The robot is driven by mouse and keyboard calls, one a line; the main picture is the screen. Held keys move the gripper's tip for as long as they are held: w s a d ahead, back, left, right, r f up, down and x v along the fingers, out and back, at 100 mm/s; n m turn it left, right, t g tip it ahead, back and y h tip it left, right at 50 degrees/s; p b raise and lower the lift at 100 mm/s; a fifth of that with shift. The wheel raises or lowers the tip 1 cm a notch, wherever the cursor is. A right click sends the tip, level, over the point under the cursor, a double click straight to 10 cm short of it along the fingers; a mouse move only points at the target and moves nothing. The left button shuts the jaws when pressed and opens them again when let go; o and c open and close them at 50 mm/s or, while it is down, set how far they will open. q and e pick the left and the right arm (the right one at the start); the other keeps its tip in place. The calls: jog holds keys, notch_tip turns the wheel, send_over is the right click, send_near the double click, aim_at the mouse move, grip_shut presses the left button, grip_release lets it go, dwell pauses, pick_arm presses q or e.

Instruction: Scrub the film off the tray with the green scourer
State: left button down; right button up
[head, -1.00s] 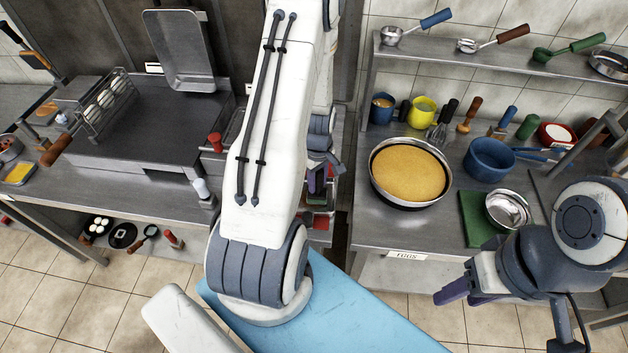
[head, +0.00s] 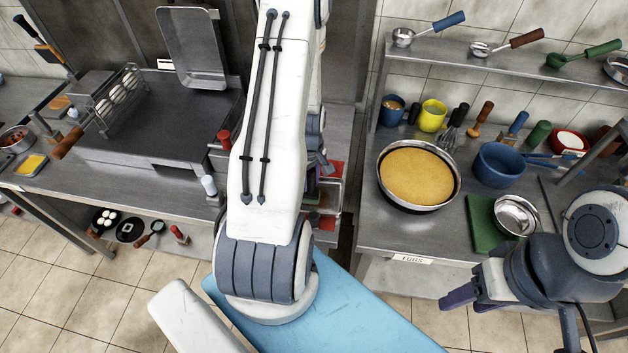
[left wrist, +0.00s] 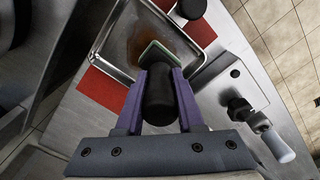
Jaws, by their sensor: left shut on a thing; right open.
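My left gripper (left wrist: 160,80) is shut on the black handle (left wrist: 159,100) of the green scourer (left wrist: 155,52). The scourer is at the fingertips, over the metal tray (left wrist: 113,66), which carries a brown film (left wrist: 142,36). I cannot tell whether the scourer touches the tray. In the head view my left arm hides most of the tray and nearly all of that gripper. My right gripper (head: 458,296) is open and empty, in front of the right counter.
Red patches (left wrist: 103,93) lie beside the tray. A dark griddle (head: 150,125) stands on the left counter. The right counter holds a pan with a yellow-brown filling (head: 417,176), a blue pot (head: 499,165) and a metal bowl (head: 515,215) on a green board (head: 482,222).

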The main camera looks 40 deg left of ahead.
pick_arm(q)
jog(key=shift+w+d+f, duration=0.1)
jog(key=shift+w+d, duration=0.45)
jog(key=shift+d, duration=0.25)
jog(key=shift+w+d, duration=0.5)
jog(key=shift+d, duration=0.25)
jog(key=shift+w+d, duration=0.1)
jog(key=shift+d, duration=0.1)
jog(key=shift+d, duration=0.1)
jog(key=shift+r+p, duration=0.65)
jog(key=shift+r, duration=0.15)
